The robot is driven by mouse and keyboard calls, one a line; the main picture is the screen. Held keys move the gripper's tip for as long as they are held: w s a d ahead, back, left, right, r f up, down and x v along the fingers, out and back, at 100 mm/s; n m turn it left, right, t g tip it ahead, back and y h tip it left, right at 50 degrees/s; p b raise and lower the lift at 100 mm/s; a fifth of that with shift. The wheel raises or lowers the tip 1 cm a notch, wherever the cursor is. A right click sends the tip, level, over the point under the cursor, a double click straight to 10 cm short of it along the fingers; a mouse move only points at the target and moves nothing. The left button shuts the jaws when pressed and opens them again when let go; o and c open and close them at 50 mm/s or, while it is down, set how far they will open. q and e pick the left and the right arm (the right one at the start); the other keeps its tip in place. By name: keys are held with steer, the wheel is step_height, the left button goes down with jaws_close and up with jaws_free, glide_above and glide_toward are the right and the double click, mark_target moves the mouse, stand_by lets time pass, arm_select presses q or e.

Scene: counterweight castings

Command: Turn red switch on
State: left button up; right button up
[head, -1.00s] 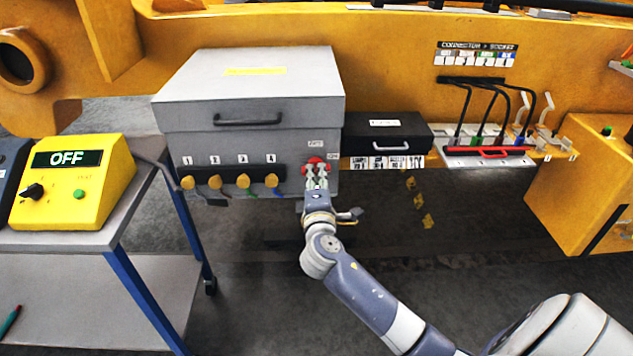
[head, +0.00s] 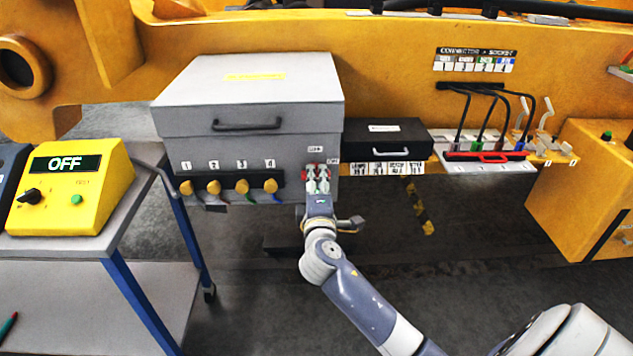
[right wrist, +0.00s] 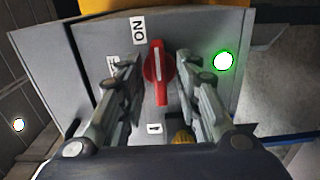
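The red switch (right wrist: 158,78) is a rotary knob with a white line, on the front of a grey box (head: 250,105). In the right wrist view its handle points up, close to the "ON" label (right wrist: 139,30). A second label at its left is mostly hidden by a finger. My right gripper (right wrist: 160,70) is open, with one finger on each side of the knob and visible gaps between. In the head view the right gripper (head: 318,180) is at the box's lower right, covering much of the switch. A round lamp (right wrist: 223,61) glows with a green rim. My left gripper is out of view.
Several yellow connectors (head: 213,188) sit left of the switch. A black case (head: 385,137) is close at the right. A yellow unit (head: 75,182) reading "OFF" stands on a cart at the left. The floor below the box looks mostly clear.

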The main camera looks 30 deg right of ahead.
steer(key=shift+a, duration=0.1)
steer(key=v, duration=1.2)
steer(key=a+f+g+y, duration=0.3)
steer(key=f+y, duration=0.1)
steer(key=f, duration=1.7)
steer(key=s+a+f+g+y, duration=0.1)
steer(key=s+f+g, duration=0.15)
steer(key=f, duration=0.65)
steer(key=s+a+f+g+y, duration=0.15)
steer(key=s+f, duration=0.25)
steer(key=f, duration=0.5)
steer(key=s+a+f+m+g+y, duration=0.2)
steer(key=s+f+m+g, duration=0.15)
steer(key=s+f, duration=1)
steer(key=s+f+m+g, duration=0.2)
steer(key=s+f, duration=0.3)
steer(key=s, duration=0.6)
steer(key=s+f+m+g+y, duration=0.1)
steer(key=s+f+m, duration=0.2)
steer(key=s, duration=0.7)
step_height(320, 180, down, 2)
steer(key=shift+s+f+g, duration=0.1)
steer(key=shift+s+g, duration=0.25)
steer(key=shift+s, duration=0.05)
